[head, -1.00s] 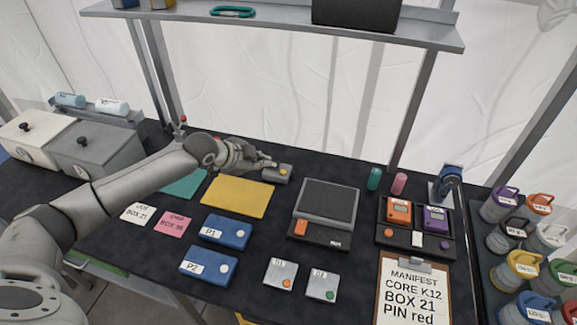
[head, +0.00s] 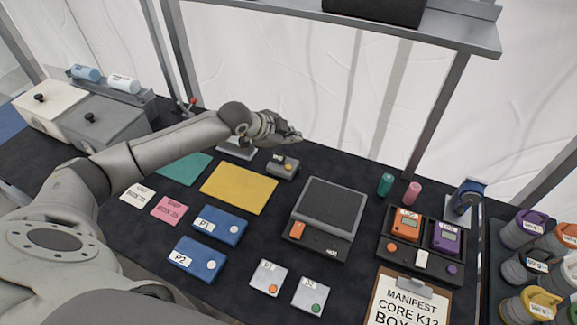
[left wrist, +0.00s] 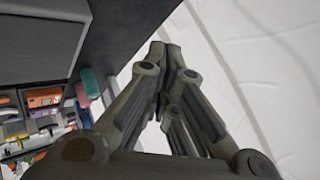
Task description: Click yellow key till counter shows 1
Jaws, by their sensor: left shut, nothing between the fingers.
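A small grey counter box (head: 283,169) with a round yellow key (head: 288,167) sits on the dark table behind the yellow mat. Its small dark display (head: 278,159) is too small to read. My left gripper (head: 296,136) is shut and empty. In the head view it appears above and just behind the counter box, apart from it. The yellow key is uncovered. The left wrist view shows the same gripper (left wrist: 166,52) with its fingers together, and the counter box does not show there. My right gripper is not in view.
A yellow mat (head: 239,190) lies in front of the counter box. A grey scale (head: 328,212) stands to its right, and blue boxes P1 (head: 219,226) and P2 (head: 198,259) lie nearer. A shelf (head: 400,28) spans above the back.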

